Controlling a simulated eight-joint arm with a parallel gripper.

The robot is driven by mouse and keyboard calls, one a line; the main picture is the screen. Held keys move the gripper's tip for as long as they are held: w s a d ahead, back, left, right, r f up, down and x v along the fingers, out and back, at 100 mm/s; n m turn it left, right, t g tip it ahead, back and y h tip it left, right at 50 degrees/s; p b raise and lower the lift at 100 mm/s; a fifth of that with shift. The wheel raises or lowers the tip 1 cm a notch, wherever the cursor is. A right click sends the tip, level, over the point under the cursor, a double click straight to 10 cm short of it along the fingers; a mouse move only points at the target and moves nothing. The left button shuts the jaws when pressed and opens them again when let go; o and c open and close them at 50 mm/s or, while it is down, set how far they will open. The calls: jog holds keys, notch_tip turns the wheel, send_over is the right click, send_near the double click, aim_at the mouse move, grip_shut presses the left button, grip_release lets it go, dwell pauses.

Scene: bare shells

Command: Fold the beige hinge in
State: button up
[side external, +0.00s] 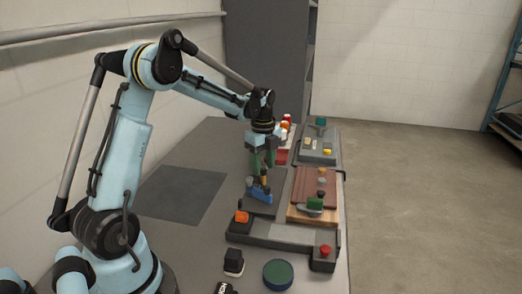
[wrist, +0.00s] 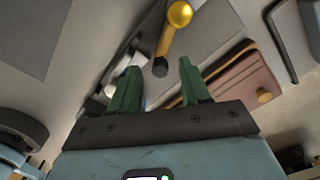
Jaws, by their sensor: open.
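No part is plainly a beige hinge. The closest match is a tan board (side external: 298,214) with a reddish-brown panel (side external: 308,185) lying over it, right of my gripper in the side view. In the wrist view the brown panel (wrist: 225,82) lies to the right, with a tan edge and a round brass knob (wrist: 264,97). I cannot make out a hinge joint. My gripper (side external: 262,164) points down, its green fingers apart. In the wrist view (wrist: 158,85) nothing is between the fingers. They are above and left of the panel.
Below my gripper is a blue piece (side external: 259,196); a yellow lever with a ball end (wrist: 179,14) shows ahead of the fingers. A grey box with a red button (side external: 325,250) and a green round (side external: 278,274) stand nearer. A dark mat (side external: 180,194) lies clear at left.

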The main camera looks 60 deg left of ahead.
jog(key=shift+f, duration=0.35)
jog(key=shift+c, duration=0.3)
grip_shut()
